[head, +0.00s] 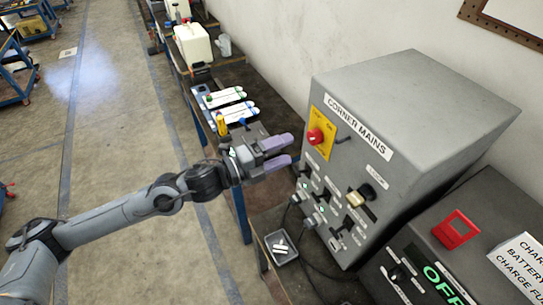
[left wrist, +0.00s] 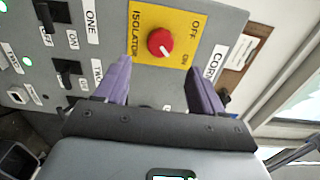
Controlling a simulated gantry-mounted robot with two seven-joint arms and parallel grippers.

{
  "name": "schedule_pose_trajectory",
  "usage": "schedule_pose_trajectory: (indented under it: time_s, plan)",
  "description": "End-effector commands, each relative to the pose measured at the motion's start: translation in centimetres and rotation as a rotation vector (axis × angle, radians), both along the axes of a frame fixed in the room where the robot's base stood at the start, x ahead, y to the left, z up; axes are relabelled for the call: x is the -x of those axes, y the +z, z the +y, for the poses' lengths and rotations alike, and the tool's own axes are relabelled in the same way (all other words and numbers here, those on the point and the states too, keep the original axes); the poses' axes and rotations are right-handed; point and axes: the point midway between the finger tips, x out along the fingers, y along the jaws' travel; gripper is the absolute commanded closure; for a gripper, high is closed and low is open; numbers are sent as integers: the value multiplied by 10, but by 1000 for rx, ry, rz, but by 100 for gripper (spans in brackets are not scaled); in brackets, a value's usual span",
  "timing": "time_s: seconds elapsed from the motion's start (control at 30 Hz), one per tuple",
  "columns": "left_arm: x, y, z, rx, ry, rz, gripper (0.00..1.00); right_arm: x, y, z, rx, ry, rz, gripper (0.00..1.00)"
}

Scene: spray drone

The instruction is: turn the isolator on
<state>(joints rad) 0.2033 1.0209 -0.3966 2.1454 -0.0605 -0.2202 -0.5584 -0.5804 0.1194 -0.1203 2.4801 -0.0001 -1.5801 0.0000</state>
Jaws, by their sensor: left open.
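The isolator is a red round knob (head: 316,136) on a yellow plate (head: 325,127) at the upper front of the grey "CORNER MAINS" box (head: 400,110). In the left wrist view the knob (left wrist: 160,42) shows face-on, with OFF and ON printed beside it; which one it points to I cannot tell for sure. My left gripper (head: 288,151) is open and empty, just left of the box in the head view. In the left wrist view its purple fingers (left wrist: 160,68) are spread below the knob, apart from it. My right gripper is not in view.
Black switches (left wrist: 66,70) and a yellow-black switch (head: 362,195) share the box front. A small grey tray (head: 281,257) lies below. A second panel with a red frame (head: 455,230) stands at the lower right. White-topped items (head: 230,98) lie on the bench behind my gripper.

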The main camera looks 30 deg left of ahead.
Motion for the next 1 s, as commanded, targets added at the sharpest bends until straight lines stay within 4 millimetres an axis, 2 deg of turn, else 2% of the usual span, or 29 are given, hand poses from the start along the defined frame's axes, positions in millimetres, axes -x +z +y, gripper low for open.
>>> schedule_pose_trajectory:
  time_s: [0.1, 0.3, 0.83, 0.93, 1.0]
  plan:
    - [11, -2, 8, -2, 2, 1, 31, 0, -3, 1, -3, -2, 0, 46]
    - [21, 0, 13, 0, 0, 0, 31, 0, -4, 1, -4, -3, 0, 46]
    - [23, 0, 13, 1, 0, 1, 31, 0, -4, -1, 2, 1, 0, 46]
    - [25, -9, 13, 4, -1, 17, 31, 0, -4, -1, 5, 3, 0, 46]
    - [30, -24, 9, 25, -3, 48, 31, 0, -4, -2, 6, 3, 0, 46]
